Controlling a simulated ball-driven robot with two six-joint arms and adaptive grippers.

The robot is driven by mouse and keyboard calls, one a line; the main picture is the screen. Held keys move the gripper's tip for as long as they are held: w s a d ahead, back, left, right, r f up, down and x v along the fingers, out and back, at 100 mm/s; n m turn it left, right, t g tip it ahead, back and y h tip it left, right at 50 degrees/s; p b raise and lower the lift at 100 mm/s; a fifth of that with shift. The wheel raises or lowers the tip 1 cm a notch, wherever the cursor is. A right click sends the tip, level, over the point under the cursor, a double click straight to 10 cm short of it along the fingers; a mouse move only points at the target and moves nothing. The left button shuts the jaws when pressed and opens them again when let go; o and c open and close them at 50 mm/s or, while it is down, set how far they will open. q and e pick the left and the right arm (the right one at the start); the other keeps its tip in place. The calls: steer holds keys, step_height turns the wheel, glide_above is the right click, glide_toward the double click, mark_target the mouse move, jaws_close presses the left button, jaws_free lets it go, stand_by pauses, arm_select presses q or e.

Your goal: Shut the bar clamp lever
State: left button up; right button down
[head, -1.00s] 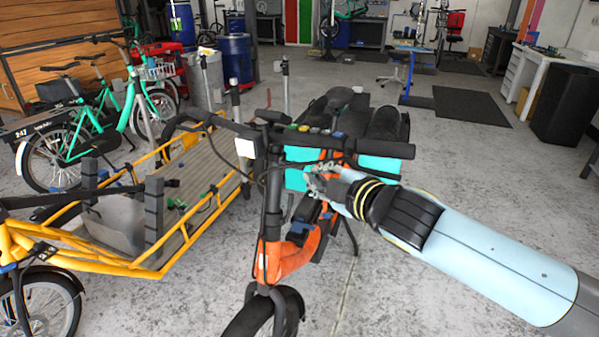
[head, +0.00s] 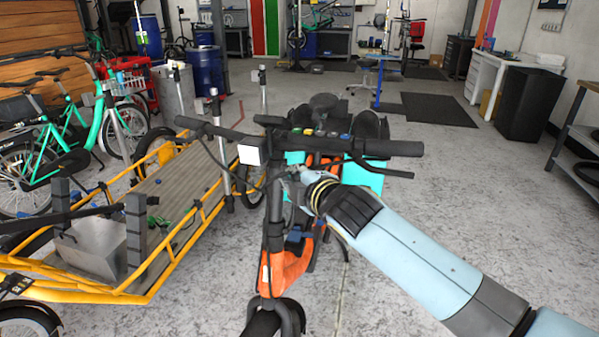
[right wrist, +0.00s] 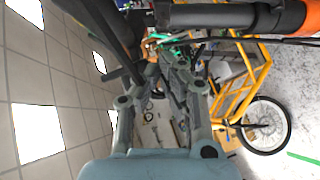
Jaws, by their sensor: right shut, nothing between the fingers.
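An orange and black bike stands in front of me in the head view, with a dark handlebar (head: 380,147) and an upright black stem (head: 274,195). My right gripper (head: 289,173) is just right of the stem, below the handlebar. Its fingers also show in the right wrist view (right wrist: 176,62), shut with nothing between them, close to dark bike parts. I cannot pick out the bar clamp lever clearly; the handlebar and gripper crowd that spot. Whether the fingers touch the bike cannot be told. My left gripper is not in view.
A yellow-framed cargo bike (head: 192,240) stands close on the left. A white box-like part (head: 249,155) sits at the front of the orange bike's bars. Brake levers and turquoise bags (head: 362,179) are near my right arm.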

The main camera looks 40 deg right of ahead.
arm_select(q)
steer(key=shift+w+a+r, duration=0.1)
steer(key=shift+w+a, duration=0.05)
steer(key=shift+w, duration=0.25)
arm_select(e)
steer(key=shift+w+d+f, duration=0.35)
steer(key=shift+w+d, duration=0.25)
steer(key=shift+d, duration=0.25)
steer(key=shift+w+d+f, duration=0.3)
steer(key=shift+w+d, duration=0.25)
steer(key=shift+d, duration=0.25)
